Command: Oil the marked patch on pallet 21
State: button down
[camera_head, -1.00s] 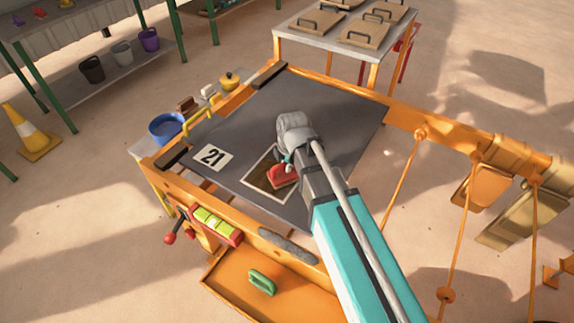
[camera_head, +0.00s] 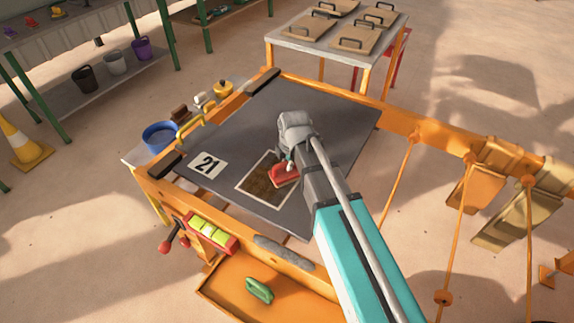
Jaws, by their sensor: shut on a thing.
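The grey pallet (camera_head: 328,110) lies flat in the orange frame, with a white label reading 21 (camera_head: 207,165) at its left. The marked patch (camera_head: 258,188) is a brown rectangle with a pale outline near the pallet's front edge. My gripper (camera_head: 290,164) reaches over the pallet and is shut on a red tool (camera_head: 285,174). The red tool is over the right part of the patch. Whether its underside touches the surface I cannot tell. My arm hides the pallet's right front part, and the fingertips are small and partly hidden.
A side stand left of the frame holds a blue bowl (camera_head: 159,136), a yellow pot (camera_head: 223,88) and small items. A red-handled lever (camera_head: 174,234) sticks out at front left. A table (camera_head: 290,40) behind carries several boards.

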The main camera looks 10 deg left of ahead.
jog(key=shift+w, duration=0.1)
jog(key=shift+w+d, duration=0.3)
jog(key=shift+w, duration=0.6)
jog(key=shift+w+d, duration=0.3)
jog(key=shift+w, duration=0.55)
jog(key=shift+w, duration=0.1)
jog(key=shift+w+d, duration=0.35)
jog(key=shift+w, duration=0.5)
jog(key=shift+w+d, duration=0.3)
jog(key=shift+w, duration=0.55)
jog(key=shift+r+p, duration=3)
jog(key=shift+p, duration=0.05)
jog(key=shift+r, duration=0.1)
jog(key=shift+r+p, duration=1.4)
jog(key=shift+p, duration=0.1)
jog(key=shift+a, duration=0.15)
